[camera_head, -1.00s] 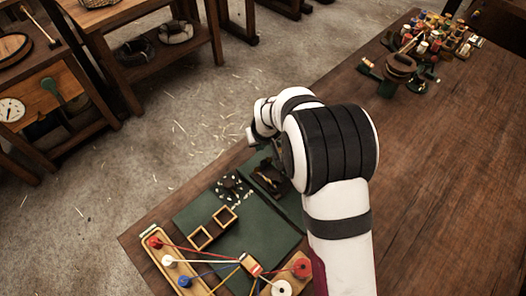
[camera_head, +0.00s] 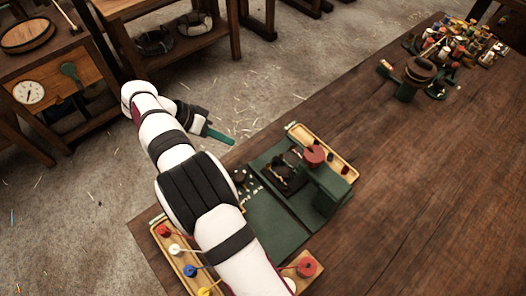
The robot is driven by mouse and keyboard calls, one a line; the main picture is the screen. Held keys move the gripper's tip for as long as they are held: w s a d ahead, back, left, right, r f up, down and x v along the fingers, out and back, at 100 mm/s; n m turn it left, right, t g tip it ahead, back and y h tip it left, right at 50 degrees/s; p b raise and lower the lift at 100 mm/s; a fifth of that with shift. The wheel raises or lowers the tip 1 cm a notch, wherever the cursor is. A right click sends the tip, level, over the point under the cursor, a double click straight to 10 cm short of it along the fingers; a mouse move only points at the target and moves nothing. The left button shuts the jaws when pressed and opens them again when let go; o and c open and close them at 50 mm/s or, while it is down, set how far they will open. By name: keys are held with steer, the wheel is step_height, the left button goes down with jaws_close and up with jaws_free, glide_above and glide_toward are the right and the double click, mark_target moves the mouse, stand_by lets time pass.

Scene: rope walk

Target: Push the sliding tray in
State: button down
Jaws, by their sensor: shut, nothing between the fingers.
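My gripper (camera_head: 212,131) is shut and empty. It hangs over the far left edge of the bench, above the floor, with a thin green tip pointing right. A dark green machine (camera_head: 322,188) with a red knob stands on the bench right of my arm. A flat green plate (camera_head: 268,228) lies in front of it, with a dark gap between plate and machine base. A narrow wooden tray (camera_head: 334,156) lies behind the machine. I cannot tell for certain which part is the sliding tray. My arm hides the plate's left part.
A wooden rack (camera_head: 172,258) with coloured pegs and strands is at the bench's near left, partly behind my arm. A wooden block (camera_head: 309,266) with a red peg is near. Spools (camera_head: 465,40) crowd the far right. The bench's right side is clear.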

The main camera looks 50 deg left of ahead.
mark_target(283, 171)
steer(key=x, duration=0.9)
steer(key=shift+d, duration=0.1)
steer(key=w+d, duration=0.1)
steer(key=d, duration=0.2)
steer(key=shift+w+f, duration=0.1)
steer(key=shift+w, duration=0.25)
steer(key=shift+w+d, duration=0.15)
steer(key=shift+d, duration=0.15)
steer(key=shift+d, duration=2.1)
steer(key=shift+f, duration=0.1)
